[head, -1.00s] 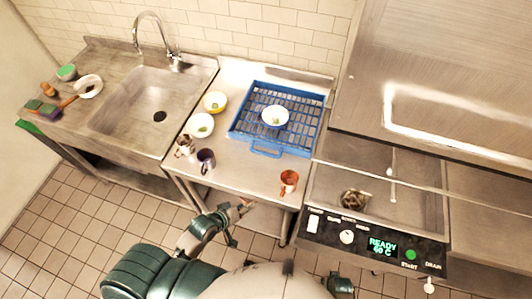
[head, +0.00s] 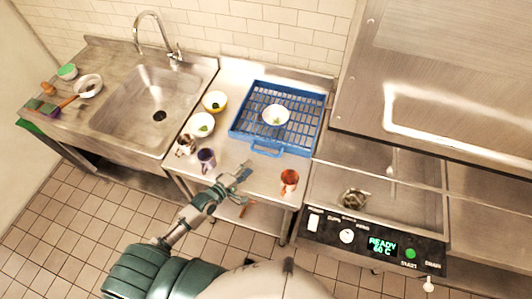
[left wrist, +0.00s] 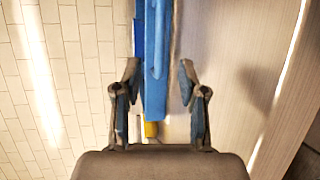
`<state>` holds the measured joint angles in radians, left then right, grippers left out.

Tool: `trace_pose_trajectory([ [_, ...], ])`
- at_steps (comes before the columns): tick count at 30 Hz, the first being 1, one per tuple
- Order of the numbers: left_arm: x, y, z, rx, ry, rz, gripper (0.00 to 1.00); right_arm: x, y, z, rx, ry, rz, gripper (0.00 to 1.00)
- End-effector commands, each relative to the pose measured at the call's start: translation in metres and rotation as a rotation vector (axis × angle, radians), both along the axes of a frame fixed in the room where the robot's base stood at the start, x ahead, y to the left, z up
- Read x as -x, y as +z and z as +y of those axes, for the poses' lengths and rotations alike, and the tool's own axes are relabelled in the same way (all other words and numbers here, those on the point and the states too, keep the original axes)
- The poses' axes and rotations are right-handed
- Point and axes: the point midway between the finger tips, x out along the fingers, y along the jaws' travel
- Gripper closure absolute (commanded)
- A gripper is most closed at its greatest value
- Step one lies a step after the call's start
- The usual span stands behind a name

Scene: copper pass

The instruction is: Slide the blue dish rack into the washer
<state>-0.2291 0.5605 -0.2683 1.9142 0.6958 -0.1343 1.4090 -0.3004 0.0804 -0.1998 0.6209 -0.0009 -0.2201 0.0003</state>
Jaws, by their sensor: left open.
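The blue dish rack (head: 237,130) lies flat on the steel counter, left of the washer, with a white bowl (head: 275,115) in it. Its handle (head: 266,152) faces my side. The washer (head: 372,190) stands at right with its hood raised and its bay open; its panel reads READY 60 C. My left gripper (head: 240,176) is open and empty, near the counter's front edge, short of the handle. In the left wrist view the rack (left wrist: 154,60) shows edge-on beyond the open fingers (left wrist: 158,80). My right gripper is out of view.
A red mug (head: 289,180) stands right of my left gripper, near the front edge. A dark mug (head: 206,159), another mug (head: 186,145) and two bowls (head: 203,124) (head: 215,101) stand left of the rack. A sink (head: 150,110) is farther left.

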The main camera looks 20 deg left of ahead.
Motion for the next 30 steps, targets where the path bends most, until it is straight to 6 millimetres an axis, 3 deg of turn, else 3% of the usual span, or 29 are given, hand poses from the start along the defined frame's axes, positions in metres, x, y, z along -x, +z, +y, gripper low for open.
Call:
trace_pose_trajectory([
  [6,-0.049,-0.009,-0.021,0.002,0.001,-0.002,0.59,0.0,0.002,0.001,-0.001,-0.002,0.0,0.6],
  [12,-0.083,-0.017,-0.038,0.0,0.0,-0.001,0.59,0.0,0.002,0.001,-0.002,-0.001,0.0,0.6],
  [18,-0.099,-0.021,-0.048,-0.003,-0.001,0.0,0.59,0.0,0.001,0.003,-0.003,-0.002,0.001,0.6],
  [27,-0.101,-0.022,-0.047,-0.001,0.0,0.0,0.59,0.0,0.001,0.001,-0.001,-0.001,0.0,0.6],
  [28,-0.101,-0.022,-0.047,-0.001,0.0,0.0,0.61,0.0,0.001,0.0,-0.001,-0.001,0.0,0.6],
  [30,-0.101,-0.022,-0.047,-0.001,0.0,0.0,0.79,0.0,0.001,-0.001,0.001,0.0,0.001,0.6],
])
